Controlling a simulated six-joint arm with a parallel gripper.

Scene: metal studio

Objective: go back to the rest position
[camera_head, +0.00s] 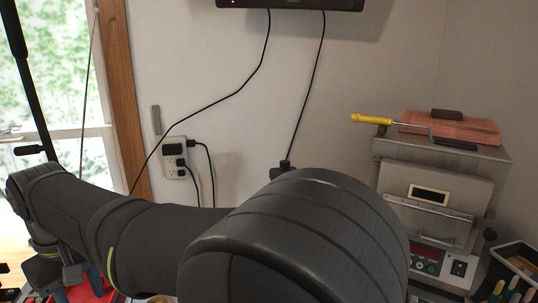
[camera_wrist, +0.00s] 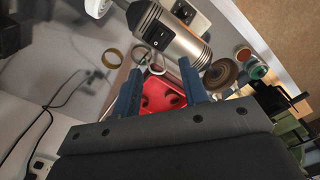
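My gripper (camera_wrist: 160,68) shows in the wrist view with its two blue fingers spread apart and nothing held between them. Beyond the fingers, a red tray-like piece (camera_wrist: 163,95) with dark cut-outs lies on the work surface. In the head view my gripper (camera_head: 78,284) is at the lower left, partly cut off by the frame edge, near a red patch (camera_head: 94,294). My dark arm crosses the bottom of the head view and hides much of the work surface.
A silver cylindrical tool (camera_wrist: 165,36), a yellow ring (camera_wrist: 112,58) and a brown disc (camera_wrist: 221,75) lie beyond the fingers. A grey machine (camera_head: 440,190) stands at right, with a yellow-handled tool (camera_head: 372,119) on top. Cables hang from a wall outlet (camera_head: 175,160).

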